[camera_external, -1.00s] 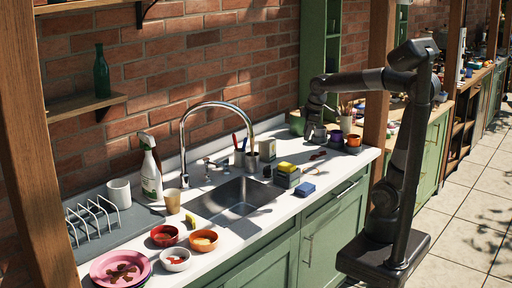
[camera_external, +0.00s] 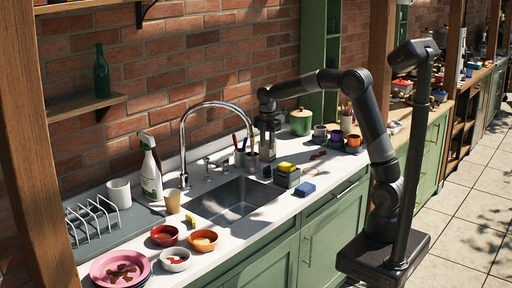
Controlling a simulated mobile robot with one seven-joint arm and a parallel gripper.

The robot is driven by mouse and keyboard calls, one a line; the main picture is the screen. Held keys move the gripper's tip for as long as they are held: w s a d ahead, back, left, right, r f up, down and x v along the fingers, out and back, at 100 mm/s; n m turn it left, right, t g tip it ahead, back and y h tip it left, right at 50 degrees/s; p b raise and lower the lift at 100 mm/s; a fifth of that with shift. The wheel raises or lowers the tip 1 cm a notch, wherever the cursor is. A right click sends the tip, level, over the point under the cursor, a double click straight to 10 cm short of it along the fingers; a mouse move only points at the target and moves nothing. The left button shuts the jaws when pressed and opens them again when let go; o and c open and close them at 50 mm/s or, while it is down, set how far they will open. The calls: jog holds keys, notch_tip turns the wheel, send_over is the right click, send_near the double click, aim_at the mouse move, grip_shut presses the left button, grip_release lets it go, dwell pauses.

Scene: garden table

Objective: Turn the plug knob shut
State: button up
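The sink (camera_external: 236,200) is set in the white counter, with a tall chrome arched faucet (camera_external: 184,150) and smaller tap handles (camera_external: 210,165) behind it. A small dark knob-like piece (camera_external: 267,171) stands at the sink's back right edge; I cannot tell for sure that it is the plug knob or how it is turned. My gripper (camera_external: 267,152) points down above and behind this piece, near the faucet's right side. Its fingers are too small and dark to show whether they are open. It hides most of a grey cup behind the sink.
A holder with brushes (camera_external: 250,160) stands close to my gripper's left. Stacked sponges (camera_external: 286,176) and a blue sponge (camera_external: 305,189) lie right of the sink. A green pot (camera_external: 301,122) and small cups (camera_external: 336,137) stand farther right. Bowls (camera_external: 203,240) line the front left.

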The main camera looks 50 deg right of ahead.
aim_at(267, 171)
notch_tip(267, 171, down, 10)
jog(key=shift+r, duration=0.1)
jog(key=shift+c, duration=0.5)
grip_shut()
